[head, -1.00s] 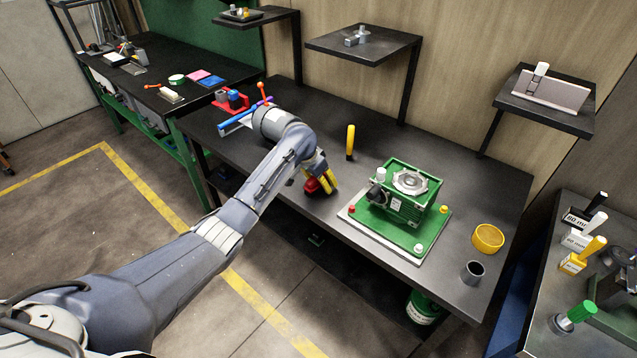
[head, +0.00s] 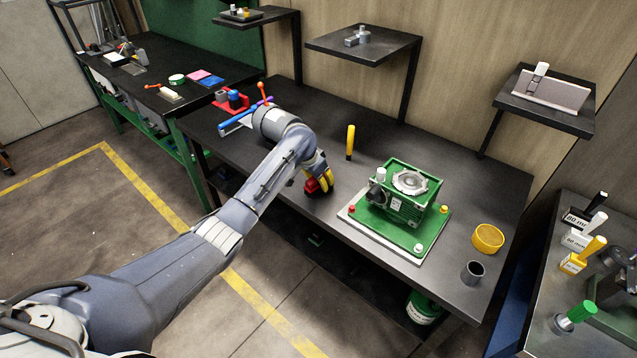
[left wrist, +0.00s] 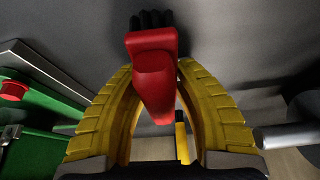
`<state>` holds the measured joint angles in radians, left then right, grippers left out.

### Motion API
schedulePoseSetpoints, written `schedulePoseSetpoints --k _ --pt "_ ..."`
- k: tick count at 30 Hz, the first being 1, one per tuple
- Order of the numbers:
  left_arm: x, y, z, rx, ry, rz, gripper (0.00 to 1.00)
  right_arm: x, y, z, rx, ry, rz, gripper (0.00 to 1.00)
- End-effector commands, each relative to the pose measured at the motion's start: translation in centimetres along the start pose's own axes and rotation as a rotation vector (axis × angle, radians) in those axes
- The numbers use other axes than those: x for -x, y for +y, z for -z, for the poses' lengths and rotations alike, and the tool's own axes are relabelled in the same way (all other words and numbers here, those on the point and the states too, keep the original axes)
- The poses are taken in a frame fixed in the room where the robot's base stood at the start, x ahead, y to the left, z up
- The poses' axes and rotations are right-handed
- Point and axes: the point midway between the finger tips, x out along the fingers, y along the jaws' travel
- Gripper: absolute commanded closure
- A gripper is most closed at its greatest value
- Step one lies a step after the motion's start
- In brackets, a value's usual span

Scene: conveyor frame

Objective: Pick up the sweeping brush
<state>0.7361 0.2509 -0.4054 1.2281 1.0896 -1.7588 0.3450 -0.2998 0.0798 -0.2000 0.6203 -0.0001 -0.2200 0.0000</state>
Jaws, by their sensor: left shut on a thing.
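The sweeping brush (head: 312,185) has a red body and black bristles. It stands at the front edge of the dark workbench, partly hidden by my left gripper. In the left wrist view, the brush (left wrist: 153,80) lies between the two yellow fingers, its dark bristles at the top of the picture. My left gripper (head: 325,181) is shut on it; the fingers also show in the left wrist view (left wrist: 160,105). The bristles look on or very near the bench top; I cannot tell if there is a gap. My right gripper is not in view.
A green machine (head: 405,200) on a base plate stands right of the gripper. A yellow-handled tool (head: 350,142) is upright behind it. A yellow ring (head: 488,238) and a grey cup (head: 472,272) are at the bench's right end. A red holder (head: 230,102) sits at the far left.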

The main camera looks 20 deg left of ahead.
Motion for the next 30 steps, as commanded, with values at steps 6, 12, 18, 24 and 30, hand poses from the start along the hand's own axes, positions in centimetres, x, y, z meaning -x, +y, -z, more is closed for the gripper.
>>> schedulePoseSetpoints --k 6,12,18,24,30 --pt "0.0 0.0 0.0 0.000 0.000 0.000 1.00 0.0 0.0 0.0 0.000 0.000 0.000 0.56" --pt "0.2 0.0 0.1 0.000 0.000 0.000 1.00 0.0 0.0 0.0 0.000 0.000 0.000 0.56" --pt "1.9 0.0 0.9 -0.001 0.002 0.000 1.00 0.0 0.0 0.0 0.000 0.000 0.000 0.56" --pt "5.6 0.0 2.4 -0.002 0.004 0.001 1.00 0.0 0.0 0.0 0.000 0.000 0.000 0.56" --pt "10.2 -0.1 4.3 -0.003 0.004 0.003 1.00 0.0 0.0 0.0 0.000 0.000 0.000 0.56"
